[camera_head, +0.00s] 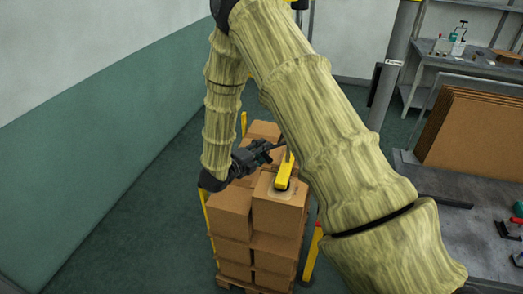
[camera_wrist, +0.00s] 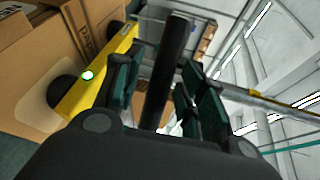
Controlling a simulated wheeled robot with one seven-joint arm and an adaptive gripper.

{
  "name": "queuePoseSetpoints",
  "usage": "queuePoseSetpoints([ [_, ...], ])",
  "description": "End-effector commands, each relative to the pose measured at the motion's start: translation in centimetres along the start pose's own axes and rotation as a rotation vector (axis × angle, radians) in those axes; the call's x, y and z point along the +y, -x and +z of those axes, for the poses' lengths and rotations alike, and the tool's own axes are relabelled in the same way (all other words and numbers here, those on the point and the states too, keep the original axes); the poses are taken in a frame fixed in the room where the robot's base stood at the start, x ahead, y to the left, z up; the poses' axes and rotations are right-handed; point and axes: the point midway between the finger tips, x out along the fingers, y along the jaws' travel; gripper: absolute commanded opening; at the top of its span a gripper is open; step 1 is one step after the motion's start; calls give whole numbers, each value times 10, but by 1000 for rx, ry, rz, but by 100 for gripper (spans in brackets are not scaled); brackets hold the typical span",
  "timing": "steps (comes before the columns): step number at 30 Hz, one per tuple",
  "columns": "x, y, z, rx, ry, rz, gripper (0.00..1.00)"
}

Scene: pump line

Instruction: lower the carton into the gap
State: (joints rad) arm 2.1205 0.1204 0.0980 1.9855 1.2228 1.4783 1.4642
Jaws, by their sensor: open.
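The carton (camera_head: 278,217) with a yellow handle (camera_head: 284,170) on its top stands at the front right of a stack on a pallet. A pale patch lies under the handle. The carton sits beside the front left carton (camera_head: 229,224); I cannot tell whether it is fully down in its gap. My gripper (camera_head: 266,152) is open, just behind and left of the handle. In the wrist view my gripper (camera_wrist: 157,72) has its fingers apart, with the yellow handle (camera_wrist: 97,72) outside them at the left. A dark rod shows between the fingers; I cannot tell whether it touches.
More cartons (camera_head: 264,131) stand behind in the stack. Yellow posts and a red-and-yellow post (camera_head: 313,252) stand around the pallet (camera_head: 236,284). A workbench (camera_head: 432,180) with flat brown boards (camera_head: 475,135) is at the right. The floor left of the stack is clear.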

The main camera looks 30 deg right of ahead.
Motion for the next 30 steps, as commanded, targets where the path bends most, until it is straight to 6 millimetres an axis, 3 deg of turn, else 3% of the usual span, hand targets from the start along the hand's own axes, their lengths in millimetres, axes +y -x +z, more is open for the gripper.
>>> queuePoseSetpoints([
  [5, 0, 0, 0, 0, 0, 0, 39],
  [9, 0, 0, 0, 0, 0, 0, 13],
  [12, 0, 0, 0, 0, 0, 0, 0],
  [20, 3, 0, 0, 0, -1, 1, 0],
  [30, 34, -6, -3, 1, -1, 2, 0],
])
